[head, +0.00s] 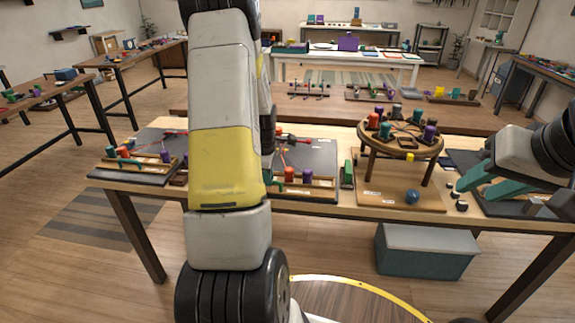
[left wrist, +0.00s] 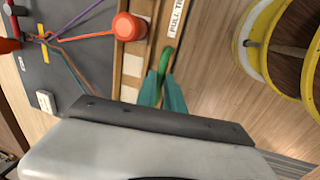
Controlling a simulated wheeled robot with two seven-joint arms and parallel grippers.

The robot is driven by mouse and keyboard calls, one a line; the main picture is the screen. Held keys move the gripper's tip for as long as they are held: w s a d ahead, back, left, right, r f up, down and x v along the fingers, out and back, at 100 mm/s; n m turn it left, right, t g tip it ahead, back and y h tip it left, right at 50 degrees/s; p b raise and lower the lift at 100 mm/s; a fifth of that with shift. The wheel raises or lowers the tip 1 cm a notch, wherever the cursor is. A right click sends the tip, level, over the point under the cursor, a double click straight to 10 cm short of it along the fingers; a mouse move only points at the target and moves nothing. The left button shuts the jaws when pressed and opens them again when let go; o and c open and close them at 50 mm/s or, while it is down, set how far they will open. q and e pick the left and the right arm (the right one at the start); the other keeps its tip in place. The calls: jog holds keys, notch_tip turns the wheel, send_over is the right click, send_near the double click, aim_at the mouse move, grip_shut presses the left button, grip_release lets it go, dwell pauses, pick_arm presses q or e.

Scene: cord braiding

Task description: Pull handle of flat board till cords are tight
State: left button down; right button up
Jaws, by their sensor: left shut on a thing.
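In the left wrist view the flat board (left wrist: 75,75) is dark grey, with a wooden strip (left wrist: 132,65) along one edge. A label beginning "PULL" lies on the strip. Red, teal, purple and orange cords (left wrist: 70,65) fan out from one spot on the board; one runs to an orange bobbin (left wrist: 129,27). My left gripper (left wrist: 164,75) is shut on a green handle (left wrist: 167,58) at the strip's edge. My right gripper (head: 472,190) is open and empty at the table's right side.
A dark board (head: 312,160) with bobbins lies left of the stand. A grey-lidded box (head: 425,250) is under the table. A yellow-rimmed round platform (head: 350,300) is in front.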

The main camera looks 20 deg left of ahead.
pick_arm(q)
jog(key=shift+s, duration=0.2)
jog(key=c, duration=1.5)
grip_release()
jog(key=shift+o, duration=0.2)
jog(key=v, duration=0.7)
jog(key=shift+r, duration=0.4)
